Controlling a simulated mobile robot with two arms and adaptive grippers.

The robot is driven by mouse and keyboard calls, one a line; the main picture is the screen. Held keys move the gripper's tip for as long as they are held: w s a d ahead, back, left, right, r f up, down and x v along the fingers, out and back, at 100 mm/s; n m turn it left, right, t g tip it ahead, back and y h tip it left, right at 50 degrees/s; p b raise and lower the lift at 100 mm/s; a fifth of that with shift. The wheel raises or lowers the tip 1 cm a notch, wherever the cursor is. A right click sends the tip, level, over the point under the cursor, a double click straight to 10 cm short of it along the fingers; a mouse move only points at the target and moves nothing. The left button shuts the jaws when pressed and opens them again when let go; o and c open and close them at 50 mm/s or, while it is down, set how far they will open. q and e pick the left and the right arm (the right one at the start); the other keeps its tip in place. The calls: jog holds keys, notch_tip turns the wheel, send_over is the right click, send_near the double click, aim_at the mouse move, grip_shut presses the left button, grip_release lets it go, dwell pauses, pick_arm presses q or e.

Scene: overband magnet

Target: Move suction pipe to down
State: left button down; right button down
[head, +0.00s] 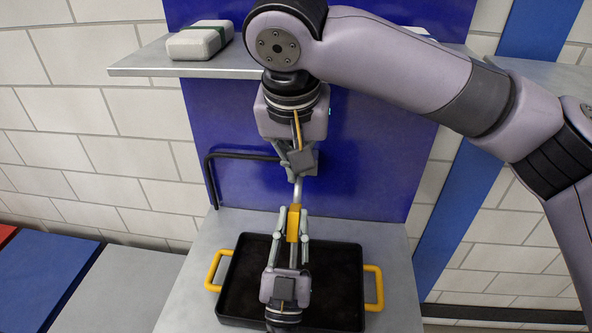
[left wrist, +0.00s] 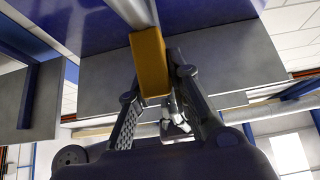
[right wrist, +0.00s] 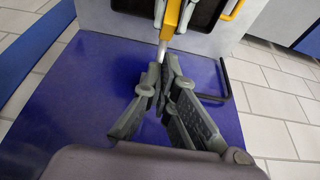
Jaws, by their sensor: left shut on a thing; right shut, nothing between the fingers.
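The suction pipe shows as a silver tube (head: 297,193) with a yellow block-shaped handle (head: 293,222) at its lower end, in front of the blue panel. My left gripper (head: 292,232) is shut on the yellow handle, above the black tray. In the left wrist view the handle (left wrist: 149,62) sits between the fingers, with the tube (left wrist: 132,12) leading away. My right gripper (head: 297,172) is just above, shut and empty, its fingertips close to the tube. In the right wrist view the fingertips (right wrist: 164,72) overlap the tube (right wrist: 163,48); I cannot tell whether they touch.
A black tray (head: 236,293) with yellow side handles stands on the grey table (head: 200,255). A black bent bar (head: 211,178) is at the blue panel's left. A grey shelf (head: 150,62) overhead carries a pale box (head: 196,42). Blue (head: 42,274) and grey surfaces lie left.

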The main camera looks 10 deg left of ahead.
send_near(299, 205)
jog(key=x, duration=0.5)
jog(key=shift+w, duration=0.4)
pick_arm(q)
jog(key=shift+r, duration=0.1)
pick_arm(e)
jog(key=shift+s+f+t, duration=0.3)
jog(key=shift+s+f, duration=0.05)
jog(key=shift+f, duration=0.4)
pick_arm(q)
jog(key=c, duration=1.7)
grip_release()
jog(key=shift+o, duration=1.1)
pick_arm(e)
jog(key=shift+r, duration=0.1)
